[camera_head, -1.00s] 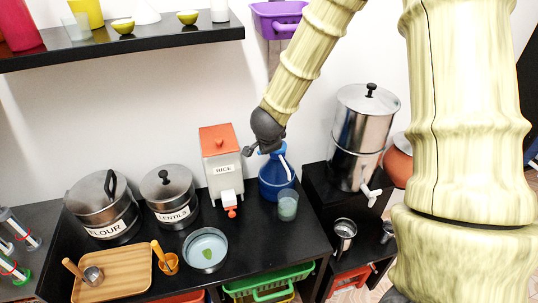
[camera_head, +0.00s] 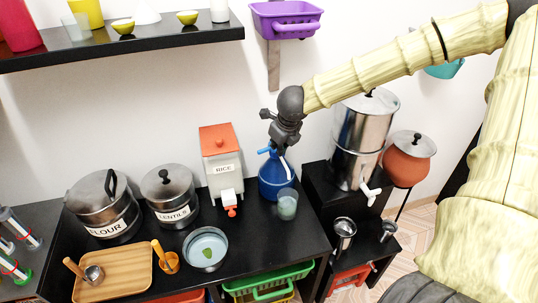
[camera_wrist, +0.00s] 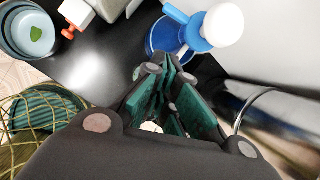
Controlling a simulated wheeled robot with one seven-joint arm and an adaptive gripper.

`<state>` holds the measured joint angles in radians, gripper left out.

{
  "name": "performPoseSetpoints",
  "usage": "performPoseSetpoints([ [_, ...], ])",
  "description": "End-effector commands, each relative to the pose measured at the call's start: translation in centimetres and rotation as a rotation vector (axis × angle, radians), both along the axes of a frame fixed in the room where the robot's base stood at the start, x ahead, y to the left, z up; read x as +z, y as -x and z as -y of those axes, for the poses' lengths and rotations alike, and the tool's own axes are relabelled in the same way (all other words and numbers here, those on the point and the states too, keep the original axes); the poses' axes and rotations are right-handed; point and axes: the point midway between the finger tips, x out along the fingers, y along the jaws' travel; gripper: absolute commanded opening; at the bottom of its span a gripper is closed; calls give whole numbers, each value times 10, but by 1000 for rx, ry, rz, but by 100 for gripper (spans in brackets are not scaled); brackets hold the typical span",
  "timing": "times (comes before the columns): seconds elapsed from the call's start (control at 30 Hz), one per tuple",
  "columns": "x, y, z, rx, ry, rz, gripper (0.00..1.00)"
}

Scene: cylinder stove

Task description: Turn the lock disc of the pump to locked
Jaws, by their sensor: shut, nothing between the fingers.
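The pump (camera_head: 273,183) is a blue bottle with a blue and white top, standing on the black counter right of the rice dispenser. In the wrist view the pump (camera_wrist: 163,38) is at the top, with a blue spout and a white round piece (camera_wrist: 223,25) that may be the lock disc. My gripper (camera_head: 279,148) points down just above the pump's top and partly hides it. In the wrist view my gripper (camera_wrist: 168,68) has its teal-padded fingers shut and empty, close to the blue head. I cannot tell whether they touch or how the disc is turned.
A greenish cup (camera_head: 288,205) stands against the pump's right front. The rice dispenser (camera_head: 222,165) is close on the left. A steel water container (camera_head: 362,140) stands to the right. The wall is close behind. Above is a purple basket (camera_head: 287,20).

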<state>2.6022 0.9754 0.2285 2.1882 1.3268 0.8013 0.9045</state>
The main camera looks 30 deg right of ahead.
Motion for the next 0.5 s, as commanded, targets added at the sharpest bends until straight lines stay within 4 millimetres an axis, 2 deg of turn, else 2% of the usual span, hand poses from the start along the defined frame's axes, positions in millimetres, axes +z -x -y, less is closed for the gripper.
performPoseSetpoints([
  [0.2, 1, 6, 4, -145, -120, -11, 0],
  [0.5, -3, 6, 5, -184, -150, -18, 0],
])
